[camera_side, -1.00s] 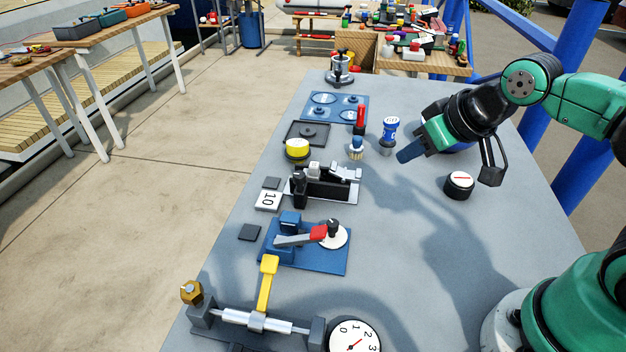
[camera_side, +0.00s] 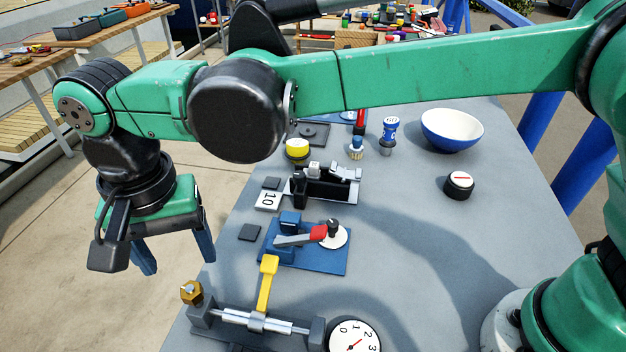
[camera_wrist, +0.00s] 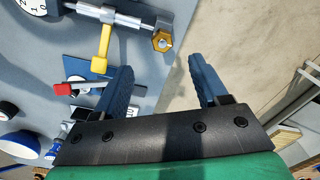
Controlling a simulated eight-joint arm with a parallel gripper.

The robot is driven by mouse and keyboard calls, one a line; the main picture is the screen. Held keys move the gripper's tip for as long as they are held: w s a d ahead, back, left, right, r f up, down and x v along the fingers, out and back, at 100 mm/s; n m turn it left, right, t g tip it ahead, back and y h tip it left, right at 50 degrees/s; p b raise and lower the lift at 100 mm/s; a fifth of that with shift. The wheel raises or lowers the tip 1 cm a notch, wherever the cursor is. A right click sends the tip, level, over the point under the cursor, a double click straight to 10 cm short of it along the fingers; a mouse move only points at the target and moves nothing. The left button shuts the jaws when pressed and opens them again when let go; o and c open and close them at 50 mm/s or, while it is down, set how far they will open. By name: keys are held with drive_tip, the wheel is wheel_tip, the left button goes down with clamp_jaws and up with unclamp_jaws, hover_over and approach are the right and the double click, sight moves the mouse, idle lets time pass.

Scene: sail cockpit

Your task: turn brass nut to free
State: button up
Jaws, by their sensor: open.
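The brass nut (camera_side: 191,291) sits at the left end of a grey fixture (camera_side: 203,316) near the table's front left edge. In the wrist view the brass nut (camera_wrist: 162,41) shows a hexagonal face with a grey centre, above and between my fingers. My gripper (camera_side: 176,262) is open and empty, its fingers pointing down, left of the table edge and apart from the nut. In the wrist view my gripper (camera_wrist: 158,76) has its blue fingers spread wide. A yellow lever (camera_side: 267,283) stands on the fixture's steel rod.
A round dial (camera_side: 354,340) is right of the fixture. A blue plate with a red-tipped lever (camera_side: 319,233) lies behind it. A black knob (camera_side: 459,184) and a blue-white bowl (camera_side: 452,128) stand at right. Open floor lies left of the table.

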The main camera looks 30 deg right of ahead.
sight(190, 290)
drive_tip(key=shift+s+a+f, duration=0.15)
drive_tip(key=shift+a+f, duration=0.15)
drive_tip(key=shift+f, duration=2.65)
clamp_jaws()
